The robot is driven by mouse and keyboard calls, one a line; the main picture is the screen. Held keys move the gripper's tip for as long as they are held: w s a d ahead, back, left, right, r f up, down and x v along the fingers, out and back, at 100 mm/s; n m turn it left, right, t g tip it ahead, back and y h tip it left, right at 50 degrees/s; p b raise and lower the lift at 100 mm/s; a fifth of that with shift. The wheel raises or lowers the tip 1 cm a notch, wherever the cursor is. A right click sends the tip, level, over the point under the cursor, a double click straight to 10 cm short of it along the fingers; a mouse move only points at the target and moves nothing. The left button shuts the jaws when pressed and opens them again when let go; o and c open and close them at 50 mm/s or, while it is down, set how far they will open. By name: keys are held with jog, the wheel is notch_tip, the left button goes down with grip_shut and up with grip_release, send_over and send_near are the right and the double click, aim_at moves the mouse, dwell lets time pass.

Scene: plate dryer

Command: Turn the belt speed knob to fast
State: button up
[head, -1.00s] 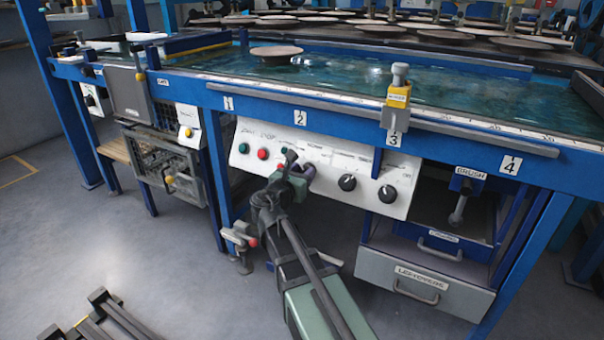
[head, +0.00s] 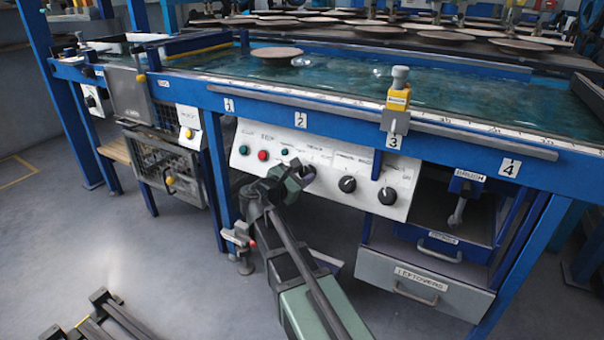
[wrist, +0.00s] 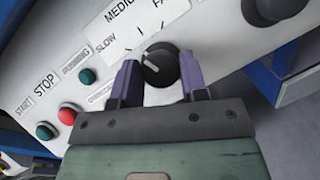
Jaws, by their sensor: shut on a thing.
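The belt speed knob (wrist: 160,66) is black and round, with a pale pointer line that lies toward the left, on the SLOW side. The labels SLOW, MEDIUM and the start of FAST (wrist: 160,20) arch over it. My gripper (wrist: 157,80) has its two purple fingers on either side of the knob and is shut on it. In the head view my gripper (head: 296,180) reaches the white control panel (head: 268,135) from the front, and the dark knob (head: 308,173) shows just beyond it.
Left of the knob are a red STOP button (wrist: 67,115) and green buttons (wrist: 86,76). Two more black knobs (head: 347,184) sit to its right. The grey leftovers drawer (head: 420,283) is lower right.

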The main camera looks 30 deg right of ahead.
jog(key=m+g+p, duration=0.1)
jog(key=m, duration=0.1)
jog(key=m+g+p, duration=0.1)
jog(key=m, duration=0.2)
jog(key=m+g+p, duration=0.1)
jog(key=m+g, duration=0.1)
jog(key=m, duration=0.1)
jog(key=shift+w+r+y, duration=0.2)
jog(key=shift+r+y, duration=0.1)
jog(key=shift+y, duration=0.1)
jog(key=m+g+y+p, duration=0.1)
jog(key=m+p, duration=0.1)
jog(key=m, duration=0.1)
jog(key=shift+g, duration=0.3)
jog(key=shift+m+g+y+p, duration=0.3)
jog(key=shift+m+y+p, duration=0.2)
jog(key=shift+m, duration=0.7)
jog(key=shift+f, duration=0.1)
jog(key=o, duration=0.9)
jog(key=shift+a, duration=0.1)
